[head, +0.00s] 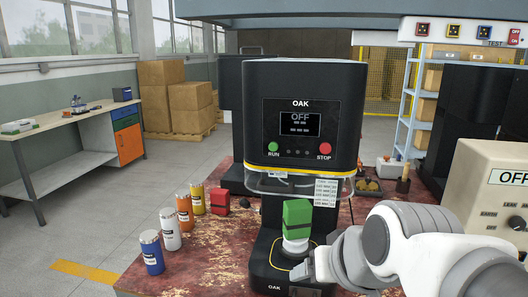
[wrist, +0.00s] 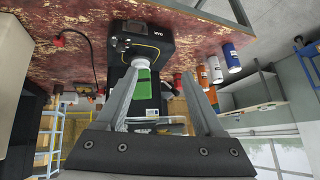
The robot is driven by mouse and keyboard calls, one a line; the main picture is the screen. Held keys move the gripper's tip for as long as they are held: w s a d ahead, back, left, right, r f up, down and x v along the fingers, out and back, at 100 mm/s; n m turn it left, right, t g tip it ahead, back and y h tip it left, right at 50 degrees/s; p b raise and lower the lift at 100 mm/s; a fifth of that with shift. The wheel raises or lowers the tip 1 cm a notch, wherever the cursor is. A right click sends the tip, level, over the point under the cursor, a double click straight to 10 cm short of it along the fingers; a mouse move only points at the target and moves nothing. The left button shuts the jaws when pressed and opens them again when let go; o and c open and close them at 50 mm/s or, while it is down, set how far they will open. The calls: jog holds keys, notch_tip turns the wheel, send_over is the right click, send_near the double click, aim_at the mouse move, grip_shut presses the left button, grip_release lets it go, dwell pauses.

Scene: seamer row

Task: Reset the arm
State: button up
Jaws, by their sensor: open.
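My arm (head: 385,240) reaches in from the lower right of the head view, over the front right of the red worn table. In the wrist view, which is upside down, my gripper (wrist: 162,72) has its two grey fingers wide apart with nothing held between them. Beyond the fingers stands the black OAK machine (head: 302,95), also in the wrist view (wrist: 150,36). A green block (head: 297,217) sits on a white round piece on the machine's base; it shows between the fingers in the wrist view (wrist: 143,82), apart from them.
A beige panel box (head: 490,190) is close at right. The machine's screen reads OFF.

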jog(key=s+d+f+g+h, duration=0.2)
jog(key=s+d, duration=0.4)
jog(key=s, duration=0.1)
notch_tip(320, 180, up, 12)
jog(key=p, duration=1.2)
jog(key=shift+w+a+f, duration=0.15)
jog(key=shift+w+a, duration=0.05)
jog(key=shift+a, duration=0.05)
jog(key=shift+a, duration=0.1)
